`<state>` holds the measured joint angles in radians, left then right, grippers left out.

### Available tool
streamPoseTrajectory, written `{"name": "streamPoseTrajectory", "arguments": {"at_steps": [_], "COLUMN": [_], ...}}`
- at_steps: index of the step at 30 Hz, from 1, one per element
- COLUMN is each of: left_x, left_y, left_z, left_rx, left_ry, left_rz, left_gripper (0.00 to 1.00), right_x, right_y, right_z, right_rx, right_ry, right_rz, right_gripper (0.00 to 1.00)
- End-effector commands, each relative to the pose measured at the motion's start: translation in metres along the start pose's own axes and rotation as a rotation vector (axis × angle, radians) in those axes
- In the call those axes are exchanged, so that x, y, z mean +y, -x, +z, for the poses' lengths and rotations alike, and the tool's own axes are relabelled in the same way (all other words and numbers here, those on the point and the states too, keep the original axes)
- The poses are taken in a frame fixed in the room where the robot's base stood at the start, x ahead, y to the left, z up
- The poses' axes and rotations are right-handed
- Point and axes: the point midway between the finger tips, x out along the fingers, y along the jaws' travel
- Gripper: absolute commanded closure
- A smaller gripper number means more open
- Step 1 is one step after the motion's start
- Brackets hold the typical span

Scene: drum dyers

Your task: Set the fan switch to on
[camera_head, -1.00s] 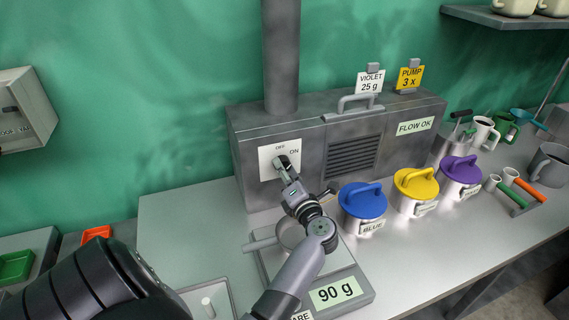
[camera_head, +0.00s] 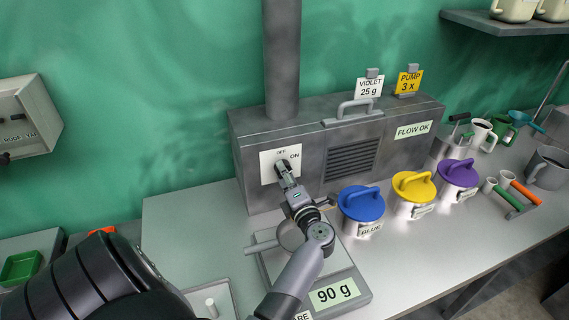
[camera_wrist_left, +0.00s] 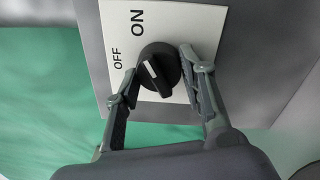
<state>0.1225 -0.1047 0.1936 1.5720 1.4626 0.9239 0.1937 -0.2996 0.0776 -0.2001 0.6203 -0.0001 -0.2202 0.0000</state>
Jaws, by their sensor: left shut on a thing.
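The fan switch (camera_wrist_left: 160,68) is a black round knob with a white mark, on a white plate (camera_wrist_left: 207,28) lettered OFF and ON. The plate also shows on the front of the grey metal housing (camera_head: 242,160) in the head view. My left gripper (camera_head: 283,168) is at the knob, partly hiding it there. In the left wrist view my left gripper (camera_wrist_left: 160,82) is shut on the knob, one finger on each side. The white mark is on the knob's left part, nearer OFF than ON; its exact setting is hard to tell. My right gripper is not in view.
A scale (camera_head: 362,293) reading 90 g stands below the housing under my arm. Blue (camera_head: 361,201), yellow (camera_head: 413,186) and purple (camera_head: 458,173) lidded jars stand to the right. A wall box (camera_head: 35,110) is at the left. A pipe (camera_head: 281,60) rises from the housing.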

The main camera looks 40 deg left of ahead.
Motion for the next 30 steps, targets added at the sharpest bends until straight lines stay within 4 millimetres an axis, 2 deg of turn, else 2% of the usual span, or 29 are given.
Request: {"name": "streamPoseTrajectory", "arguments": {"at_steps": [2,3,11,25,30], "left_x": [-0.001,-0.001,-0.001,0.000,-0.003], "left_y": [0.001,0.001,0.000,0.000,0.000], "left_z": [0.001,0.001,0.000,0.000,-0.001], "left_rx": [-0.002,-0.002,-0.001,0.000,0.002], "left_ry": [-0.003,-0.003,-0.001,0.002,0.068], "left_rz": [-0.002,-0.002,-0.001,0.000,0.002], "left_gripper": [0.90,0.60,0.43,0.42,0.42], "right_x": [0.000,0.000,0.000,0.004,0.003], "right_y": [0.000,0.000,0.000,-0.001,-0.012], "right_z": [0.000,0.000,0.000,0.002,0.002], "right_rx": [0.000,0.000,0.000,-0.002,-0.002], "right_ry": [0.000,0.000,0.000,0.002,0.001], "right_rz": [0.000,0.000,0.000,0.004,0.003], "right_gripper": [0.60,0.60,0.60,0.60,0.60]}}
